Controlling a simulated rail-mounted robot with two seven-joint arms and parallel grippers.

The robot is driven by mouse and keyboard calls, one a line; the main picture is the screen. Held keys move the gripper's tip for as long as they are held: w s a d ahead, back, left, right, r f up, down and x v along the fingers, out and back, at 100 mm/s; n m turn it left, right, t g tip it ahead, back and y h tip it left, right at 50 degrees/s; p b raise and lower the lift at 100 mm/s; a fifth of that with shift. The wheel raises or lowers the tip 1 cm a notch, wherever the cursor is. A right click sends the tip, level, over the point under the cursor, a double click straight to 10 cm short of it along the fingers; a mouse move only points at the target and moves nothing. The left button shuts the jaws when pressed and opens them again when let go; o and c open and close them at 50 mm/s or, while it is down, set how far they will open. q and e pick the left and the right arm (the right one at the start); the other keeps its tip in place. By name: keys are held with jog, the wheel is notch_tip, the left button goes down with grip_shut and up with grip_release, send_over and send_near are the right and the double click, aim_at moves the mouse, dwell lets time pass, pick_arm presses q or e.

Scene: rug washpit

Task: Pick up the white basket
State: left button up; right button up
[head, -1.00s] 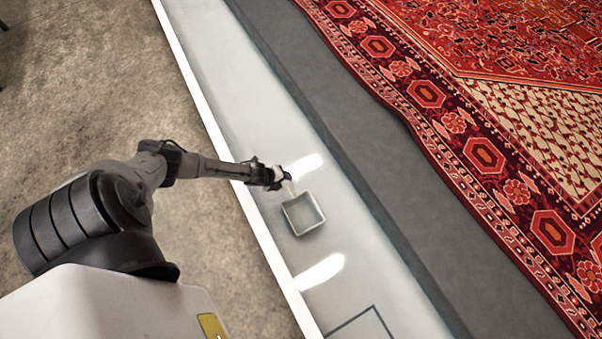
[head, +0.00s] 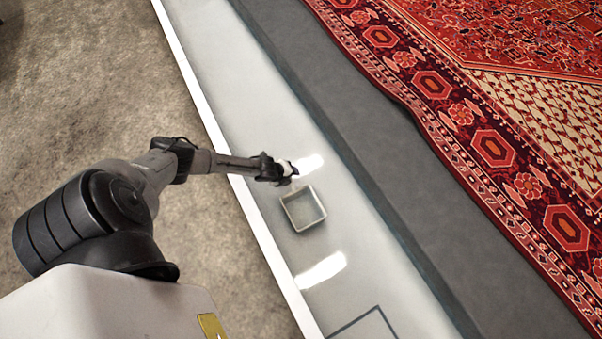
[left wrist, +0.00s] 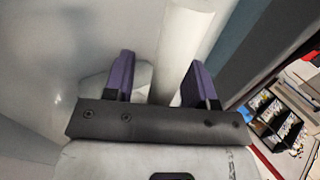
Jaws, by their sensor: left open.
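The white basket (head: 291,212), a small square open-topped box that looks pale grey here, sits on the pale strip and appears empty. My left gripper (head: 290,171) is just beyond the basket's far edge in the head view, with a small gap in the picture between them. Its height above the strip is hard to judge. In the left wrist view the two purple fingers of the left gripper (left wrist: 161,62) stand apart. A bright white band shows behind them; I cannot tell what it is. I cannot make out the basket for sure in that view. My right gripper is not in view.
The pale strip (head: 262,115) has a white edge on its left and a dark grey raised border (head: 325,110) on its right. A red patterned rug (head: 480,140) lies beyond the border. Black bins (left wrist: 278,118) show at the right in the left wrist view.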

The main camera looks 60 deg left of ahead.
pick_arm(q)
grip_shut()
dwell(0.4)
jog(key=shift+r, duration=0.15)
